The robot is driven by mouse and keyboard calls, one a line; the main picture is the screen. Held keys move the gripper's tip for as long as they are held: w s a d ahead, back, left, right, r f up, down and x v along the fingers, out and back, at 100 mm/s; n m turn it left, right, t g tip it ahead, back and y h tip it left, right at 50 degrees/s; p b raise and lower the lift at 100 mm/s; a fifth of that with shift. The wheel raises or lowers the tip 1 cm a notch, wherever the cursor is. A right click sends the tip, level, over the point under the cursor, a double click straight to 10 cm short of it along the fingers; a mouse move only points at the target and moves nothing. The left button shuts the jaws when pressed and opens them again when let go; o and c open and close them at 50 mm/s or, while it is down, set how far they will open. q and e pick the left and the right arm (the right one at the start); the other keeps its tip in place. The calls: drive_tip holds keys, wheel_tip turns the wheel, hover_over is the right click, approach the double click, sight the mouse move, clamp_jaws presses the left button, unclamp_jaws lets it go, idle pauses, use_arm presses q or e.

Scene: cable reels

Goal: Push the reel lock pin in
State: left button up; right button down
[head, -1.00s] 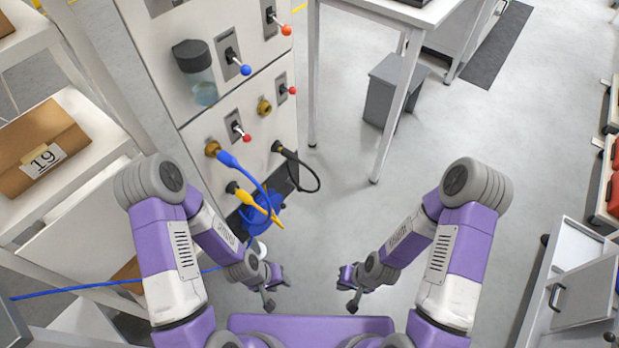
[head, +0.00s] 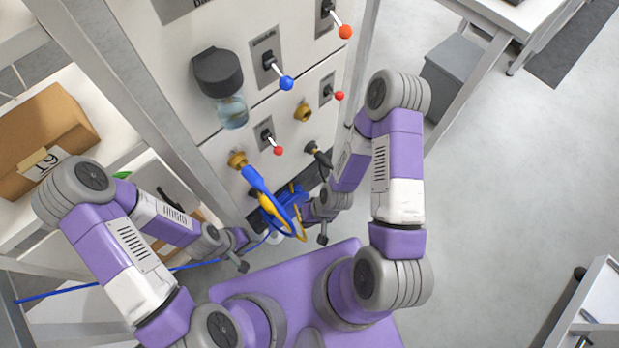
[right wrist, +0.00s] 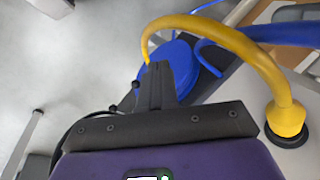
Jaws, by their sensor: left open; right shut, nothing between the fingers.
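The blue reel (right wrist: 170,72) sits low by the panel in the right wrist view, behind the yellow cable. In the head view cables and my right arm mostly cover it. A small dark knob (right wrist: 136,85) shows at the reel's left edge; I cannot tell whether it is the lock pin. My right gripper (head: 318,228) is shut and empty beside the hanging cables. Its closed fingers (right wrist: 157,78) overlap the reel in the right wrist view; contact cannot be told. My left gripper (head: 238,256) is open and empty, left of the cables.
The panel (head: 215,150) carries several levers and sockets. A blue cable (head: 252,178), a yellow cable (right wrist: 215,27) and a black plug (head: 318,155) are near my right arm. A shelf with a cardboard box (head: 45,130) stands left.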

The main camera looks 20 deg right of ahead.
drive_tip(key=w+d+f+n+t+h+p, duration=0.1)
drive_tip(key=w+d+f+n+t+p, duration=0.15)
drive_tip(key=d+f+n+p, duration=0.35)
drive_tip(key=w+d+f+n+t+h+p, duration=0.2)
drive_tip(key=w+d+f+n+p, duration=0.15)
drive_tip(key=d+n, duration=0.4)
drive_tip(key=w+d+f+b, duration=0.1)
drive_tip(key=w+f+b, duration=0.3)
drive_tip(key=w+f, duration=0.4)
drive_tip(key=shift+x, duration=1.2)
drive_tip(key=shift+s+f, duration=0.1)
